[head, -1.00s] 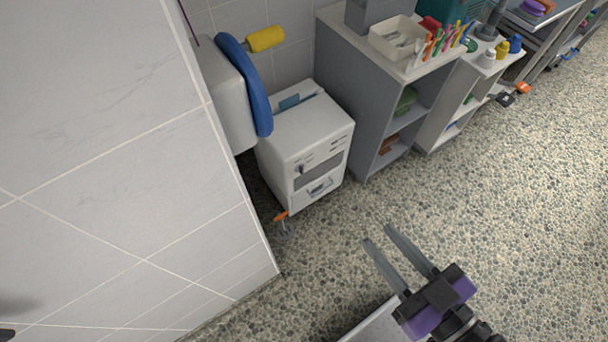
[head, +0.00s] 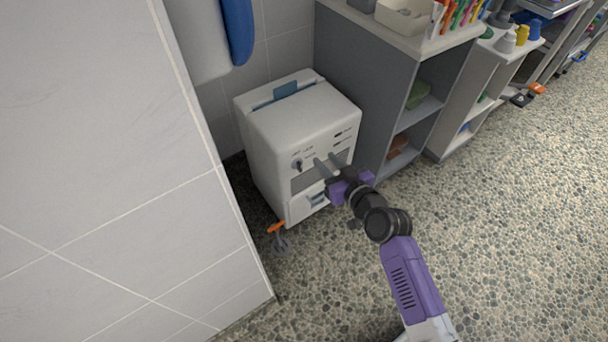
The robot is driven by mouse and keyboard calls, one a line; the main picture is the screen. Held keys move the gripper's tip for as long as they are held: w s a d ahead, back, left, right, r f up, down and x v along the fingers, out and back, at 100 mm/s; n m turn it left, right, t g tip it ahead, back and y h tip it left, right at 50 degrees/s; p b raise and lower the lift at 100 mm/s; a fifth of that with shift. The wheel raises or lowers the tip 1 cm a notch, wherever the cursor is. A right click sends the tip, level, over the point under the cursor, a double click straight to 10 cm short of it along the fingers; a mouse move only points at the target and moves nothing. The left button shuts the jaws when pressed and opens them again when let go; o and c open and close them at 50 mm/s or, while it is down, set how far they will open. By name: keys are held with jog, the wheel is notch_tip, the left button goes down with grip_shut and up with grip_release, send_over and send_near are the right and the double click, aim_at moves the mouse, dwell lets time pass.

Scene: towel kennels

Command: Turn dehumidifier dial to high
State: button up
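The dehumidifier (head: 300,115) is a white box on the floor between the tiled wall and a grey shelf unit. Its dark dial (head: 297,165) sits at the upper left of the front panel, with small printed labels above it that are too small to read. My gripper (head: 325,164) is in front of the panel, just right of the dial. Its two grey fingers point at the panel and are apart with nothing seen between them. I cannot tell whether the fingertips touch the panel. Part of the dark panel strip and lower drawer front is hidden behind my gripper.
A tiled wall (head: 100,150) stands close on the left. A grey shelf unit (head: 365,80) stands right of the dehumidifier, with a white bin (head: 403,18) on top. The pebbled floor (head: 500,220) is clear on the right.

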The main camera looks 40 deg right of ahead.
aim_at(301, 165)
jog(key=shift+w+a+f+n+g+y+b, duration=0.15)
jog(key=shift+w+a+f+n+y+b, duration=0.2)
jog(key=shift+w+f, duration=0.85)
jog(key=shift+w+a+f+n+g+y+b, duration=0.25)
jog(key=shift+w+a+f, duration=0.3)
jog(key=shift+w+f, duration=0.65)
jog(key=shift+w+a+f+n+g+y+b, duration=0.15)
jog(key=shift+w+a+f+n+y, duration=0.25)
jog(key=shift+w+f, duration=0.75)
jog(key=shift+s, duration=0.1)
grip_shut()
